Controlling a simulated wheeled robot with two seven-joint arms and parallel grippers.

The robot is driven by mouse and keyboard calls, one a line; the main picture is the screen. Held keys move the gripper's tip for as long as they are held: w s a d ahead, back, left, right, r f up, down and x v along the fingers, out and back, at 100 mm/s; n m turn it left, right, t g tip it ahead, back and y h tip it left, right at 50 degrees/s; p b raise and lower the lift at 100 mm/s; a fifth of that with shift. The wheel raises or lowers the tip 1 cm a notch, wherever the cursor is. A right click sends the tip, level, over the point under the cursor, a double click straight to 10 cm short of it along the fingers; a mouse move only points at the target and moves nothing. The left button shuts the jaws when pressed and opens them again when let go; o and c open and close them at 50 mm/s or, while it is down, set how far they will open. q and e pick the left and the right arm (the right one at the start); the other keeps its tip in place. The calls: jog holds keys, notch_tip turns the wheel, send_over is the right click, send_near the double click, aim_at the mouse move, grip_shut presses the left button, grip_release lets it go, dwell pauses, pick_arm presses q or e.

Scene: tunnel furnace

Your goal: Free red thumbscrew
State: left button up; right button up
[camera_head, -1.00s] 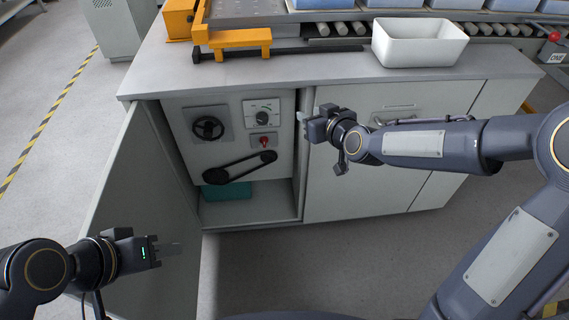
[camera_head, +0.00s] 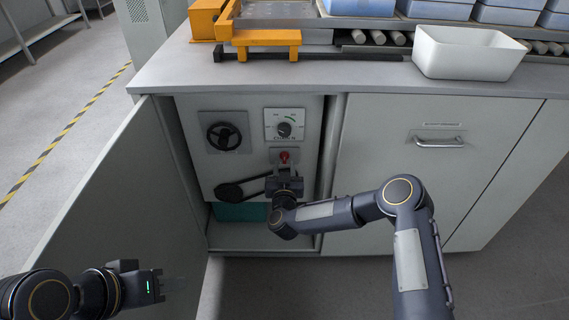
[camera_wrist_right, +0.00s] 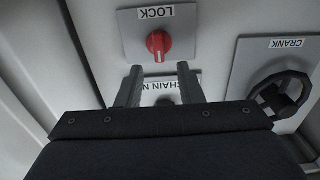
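The red thumbscrew (camera_head: 284,157) sits on a small grey plate inside the open cabinet, below a dial. In the right wrist view the red thumbscrew (camera_wrist_right: 158,43) is upright on a plate marked LOCK. My right gripper (camera_head: 284,172) is just below it in the head view. In the right wrist view its two fingers (camera_wrist_right: 159,67) are spread apart and empty, with the thumbscrew just beyond their tips and a gap between. My left gripper (camera_head: 172,285) is low at the left, by the open door, away from the thumbscrew; its finger gap is unclear.
The cabinet door (camera_head: 120,195) stands open at the left. A crank wheel (camera_head: 223,136) and a dial (camera_head: 284,125) are on the panel. A black chain arm (camera_head: 230,191) lies close to my right gripper. A white bin (camera_head: 468,55) stands on the counter.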

aim_at(285, 157)
jog(key=shift+w+b, duration=0.3)
jog(key=shift+w, duration=1.55)
grip_shut()
